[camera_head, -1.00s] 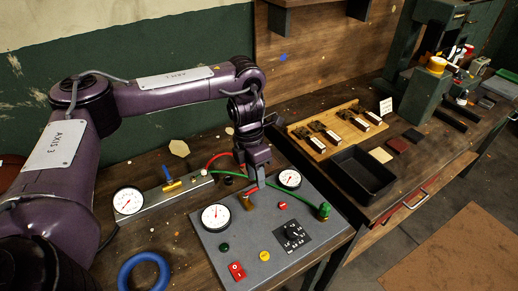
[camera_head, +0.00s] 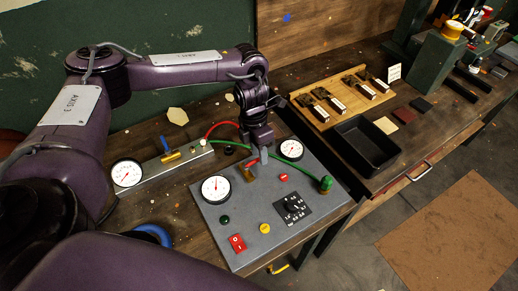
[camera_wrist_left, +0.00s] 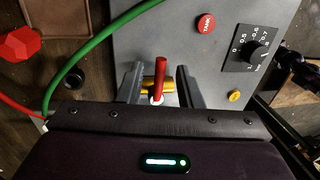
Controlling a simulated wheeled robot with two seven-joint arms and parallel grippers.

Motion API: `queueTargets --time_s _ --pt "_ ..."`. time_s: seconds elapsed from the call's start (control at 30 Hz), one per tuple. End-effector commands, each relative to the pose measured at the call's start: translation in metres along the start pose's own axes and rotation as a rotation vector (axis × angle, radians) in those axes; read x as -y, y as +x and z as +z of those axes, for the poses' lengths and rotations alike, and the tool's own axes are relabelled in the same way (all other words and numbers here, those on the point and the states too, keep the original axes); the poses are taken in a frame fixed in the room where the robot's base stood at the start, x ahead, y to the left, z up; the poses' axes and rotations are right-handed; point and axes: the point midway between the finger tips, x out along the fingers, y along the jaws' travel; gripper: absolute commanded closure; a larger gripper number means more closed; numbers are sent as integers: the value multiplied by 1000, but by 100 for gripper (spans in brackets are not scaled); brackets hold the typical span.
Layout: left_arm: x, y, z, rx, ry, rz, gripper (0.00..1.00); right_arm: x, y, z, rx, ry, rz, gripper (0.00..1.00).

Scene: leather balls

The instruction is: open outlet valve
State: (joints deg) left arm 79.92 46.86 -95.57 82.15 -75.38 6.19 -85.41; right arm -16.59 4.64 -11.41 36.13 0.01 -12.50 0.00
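My left gripper (camera_head: 258,162) is low over the back of the grey control panel (camera_head: 225,240). In the left wrist view, its two fingers (camera_wrist_left: 160,82) are open, one on each side of a valve with an upright red handle (camera_wrist_left: 161,72) and brass body (camera_wrist_left: 148,86). There are gaps between the handle and both fingers. The valve's brass part (camera_head: 249,175) shows just below the gripper in the head view; its handle is mostly hidden there. My right gripper is not in view.
Two gauges (camera_head: 215,189) (camera_head: 291,149), a knob (camera_head: 293,207) and a red switch (camera_head: 237,243) are on the panel. A green hose (camera_head: 300,175) arcs behind the gripper to a green fitting (camera_head: 326,184). A black tray (camera_head: 371,158) stands to the right.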

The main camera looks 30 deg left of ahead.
Motion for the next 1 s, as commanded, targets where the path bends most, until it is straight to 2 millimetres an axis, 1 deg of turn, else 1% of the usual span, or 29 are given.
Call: queueTargets --time_s 0.07,0.2,0.27,0.4,0.47,0.77,1.0 --pt "0 1 0 0 0 0 67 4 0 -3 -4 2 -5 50" --pt "0 1 0 0 0 0 67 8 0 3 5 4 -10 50" --pt "0 1 0 0 0 0 74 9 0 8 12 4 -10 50" --pt "0 1 0 0 0 0 92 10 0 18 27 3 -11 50" --pt "0 1 0 0 0 0 100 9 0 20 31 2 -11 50" --pt "-1 0 0 4 -14 0 100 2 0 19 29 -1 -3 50" --pt "-6 0 -1 23 -111 0 100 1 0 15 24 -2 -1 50"
